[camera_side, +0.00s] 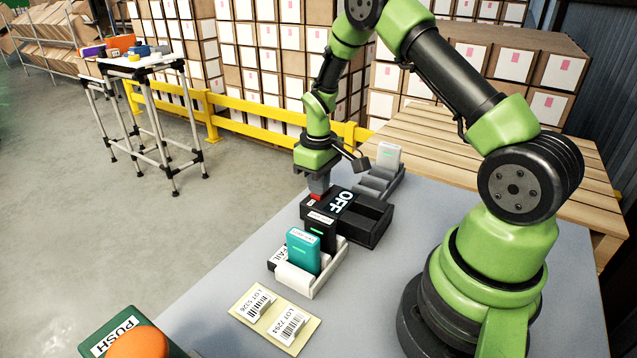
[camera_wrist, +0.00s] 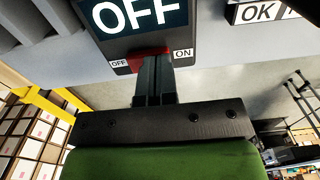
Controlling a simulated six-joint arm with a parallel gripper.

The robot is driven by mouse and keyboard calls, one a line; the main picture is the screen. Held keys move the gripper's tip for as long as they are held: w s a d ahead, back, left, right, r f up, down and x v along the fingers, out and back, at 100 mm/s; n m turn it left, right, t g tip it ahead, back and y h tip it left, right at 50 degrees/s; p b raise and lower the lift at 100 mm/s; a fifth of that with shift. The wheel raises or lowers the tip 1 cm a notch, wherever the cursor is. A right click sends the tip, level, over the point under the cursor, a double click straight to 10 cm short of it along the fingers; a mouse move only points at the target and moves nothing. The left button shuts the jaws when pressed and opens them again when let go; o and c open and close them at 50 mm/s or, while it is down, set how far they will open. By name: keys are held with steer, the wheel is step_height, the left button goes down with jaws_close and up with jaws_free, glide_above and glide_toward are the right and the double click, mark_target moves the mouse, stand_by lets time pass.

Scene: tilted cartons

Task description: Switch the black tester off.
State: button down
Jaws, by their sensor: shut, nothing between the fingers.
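The black tester (camera_side: 372,222) stands on the grey table. Its display (camera_side: 342,202) reads OFF, and the same display shows large in the wrist view (camera_wrist: 140,12). A red switch (camera_side: 316,197) sits on the tester's near-left edge; in the wrist view the red switch (camera_wrist: 146,52) lies between small OFF and ON labels. My gripper (camera_side: 319,186) is shut and empty, pointing down at the switch. In the wrist view its fingertips (camera_wrist: 154,62) are at the switch and cover part of it. I cannot tell whether they touch it.
A white tray (camera_side: 325,285) marked FAIL holds a teal unit (camera_side: 303,250) and a black unit (camera_side: 320,232) close to the tester. A grey rack (camera_side: 376,188) with a pale unit (camera_side: 388,156) stands behind. A yellow card (camera_side: 276,318) and an orange push button (camera_side: 137,343) are in front.

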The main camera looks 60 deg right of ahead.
steer(key=shift+f, duration=0.1)
steer(key=shift+f, duration=0.15)
stand_by(0.3)
steer(key=shift+d, duration=0.15)
steer(key=shift+d+r, duration=0.25)
steer(key=shift+d, duration=0.35)
steer(key=shift+r, duration=0.15)
step_height(320, 180, up, 14)
stand_by(0.4)
